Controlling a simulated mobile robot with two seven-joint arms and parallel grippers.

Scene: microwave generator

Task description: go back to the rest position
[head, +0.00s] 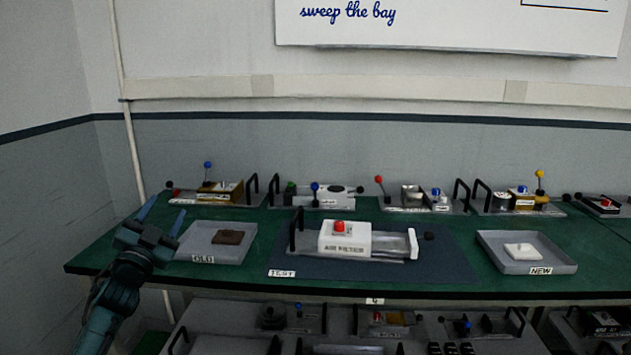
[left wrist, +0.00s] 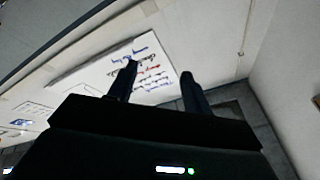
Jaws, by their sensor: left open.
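My left gripper (head: 163,215) is at the left end of the green table, pointing up, its two fingers apart with nothing between them. It is in front of and left of the grey OLD tray (head: 187,243). In the left wrist view the open gripper (left wrist: 158,80) shows dark fingers against the wall and a whiteboard with writing. My right gripper is in neither view.
The OLD tray holds a brown piece (head: 228,237). A white device with a red button (head: 345,238) stands on the dark TEST mat (head: 450,262). The NEW tray (head: 560,262) holds a white piece (head: 523,250). Several devices with levers line the table's back; more sit on a shelf below.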

